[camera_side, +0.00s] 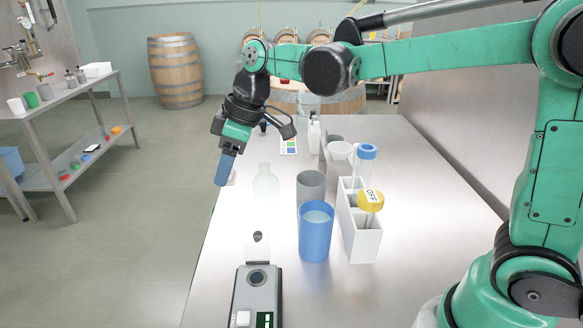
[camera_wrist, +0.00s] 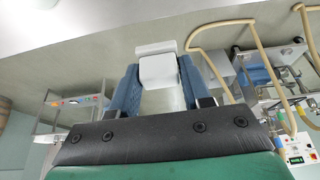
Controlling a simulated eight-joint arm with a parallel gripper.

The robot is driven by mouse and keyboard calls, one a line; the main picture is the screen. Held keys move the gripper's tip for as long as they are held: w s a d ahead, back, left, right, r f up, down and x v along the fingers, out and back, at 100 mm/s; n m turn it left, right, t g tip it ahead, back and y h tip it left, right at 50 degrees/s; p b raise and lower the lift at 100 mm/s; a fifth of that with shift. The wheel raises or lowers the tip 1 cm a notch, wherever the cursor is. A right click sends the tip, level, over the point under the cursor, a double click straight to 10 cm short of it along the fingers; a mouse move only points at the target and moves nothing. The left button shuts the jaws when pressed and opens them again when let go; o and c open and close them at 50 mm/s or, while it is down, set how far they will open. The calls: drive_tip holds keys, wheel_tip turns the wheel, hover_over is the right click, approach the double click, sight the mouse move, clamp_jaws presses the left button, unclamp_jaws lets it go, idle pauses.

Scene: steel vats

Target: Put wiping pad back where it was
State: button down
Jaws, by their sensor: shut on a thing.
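My gripper (camera_side: 224,170) hangs tilted over the left edge of the steel bench, its blue fingers pointing down. In the wrist view my gripper (camera_wrist: 158,64) is shut on a white block, which I take to be the wiping pad (camera_wrist: 156,48). The pad sits between the two blue fingertips and sticks out past them. In the side view the fingers hide most or all of the pad. I cannot tell there how far it is above the bench.
A clear bottle (camera_side: 265,186), grey cup (camera_side: 311,184) and blue cup (camera_side: 315,238) stand on the bench. Beside them is a white rack (camera_side: 364,244) holding blue- and yellow-topped items. A grey device (camera_side: 258,292) is at the front. The bench's left strip looks clear.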

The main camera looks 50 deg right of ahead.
wheel_tip(320, 180, up, 4)
drive_tip(key=w+d, duration=0.3)
approach(234, 235)
drive_tip(key=x, duration=0.6)
drive_tip(key=shift+w+f, duration=0.15)
drive_tip(key=shift+f, duration=0.05)
drive_tip(key=shift+c, duration=2)
unclamp_jaws()
drive_tip(key=shift+f, duration=0.15)
